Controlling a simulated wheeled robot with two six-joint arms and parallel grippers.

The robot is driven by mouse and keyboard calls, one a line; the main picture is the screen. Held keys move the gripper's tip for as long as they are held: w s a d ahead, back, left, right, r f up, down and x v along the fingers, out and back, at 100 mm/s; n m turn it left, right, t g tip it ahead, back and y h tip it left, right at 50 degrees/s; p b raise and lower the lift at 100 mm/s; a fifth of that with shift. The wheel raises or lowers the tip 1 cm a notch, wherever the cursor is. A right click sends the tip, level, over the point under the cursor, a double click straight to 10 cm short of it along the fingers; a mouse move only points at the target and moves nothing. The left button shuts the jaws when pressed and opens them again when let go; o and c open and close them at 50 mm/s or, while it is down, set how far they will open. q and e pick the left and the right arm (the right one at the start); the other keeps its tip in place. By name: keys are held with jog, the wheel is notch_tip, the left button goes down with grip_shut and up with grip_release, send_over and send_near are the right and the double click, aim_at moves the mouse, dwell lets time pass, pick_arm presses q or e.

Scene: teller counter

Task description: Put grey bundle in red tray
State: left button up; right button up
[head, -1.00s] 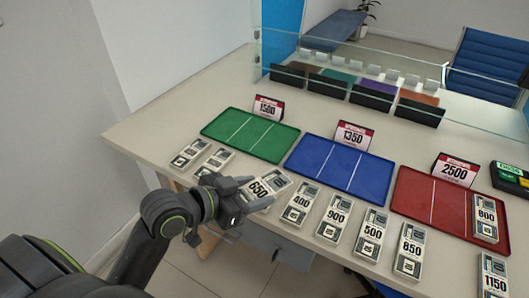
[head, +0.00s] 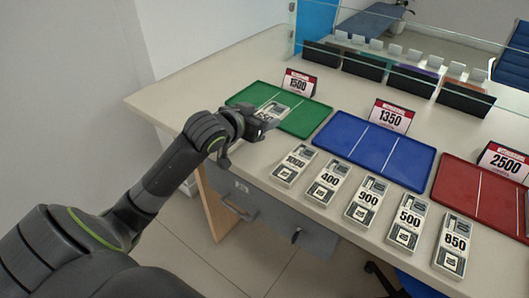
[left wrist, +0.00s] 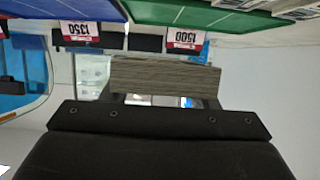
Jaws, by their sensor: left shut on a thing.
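My left gripper (head: 262,122) is shut on a grey bundle (head: 272,108), which it holds over the near part of the green tray (head: 315,118) in the head view. In the left wrist view the bundle's grey layered side (left wrist: 165,78) spans the fingers. The number on the held bundle is not readable. The red tray (head: 463,184) lies at the right edge of the head view, cut off by the frame, with the 2500 sign (head: 505,162) behind it. My right gripper is not in view.
The blue tray (head: 352,150) lies between the green and red trays, with the 1350 sign (head: 391,118) behind it. Several bundles stand in a row along the front edge, among them 400 (head: 328,182) and 850 (head: 453,245). A glass screen (head: 400,65) runs behind.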

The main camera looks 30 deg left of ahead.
pick_arm(q)
jog(key=b, duration=0.1)
send_over(261, 154)
notch_tip(261, 154, down, 5)
jog(key=shift+r, duration=0.1)
notch_tip(261, 154, down, 4)
jog(key=shift+f, duration=0.4)
jog(key=shift+f, duration=0.1)
jog(key=o, duration=1)
jog(key=shift+f, duration=0.1)
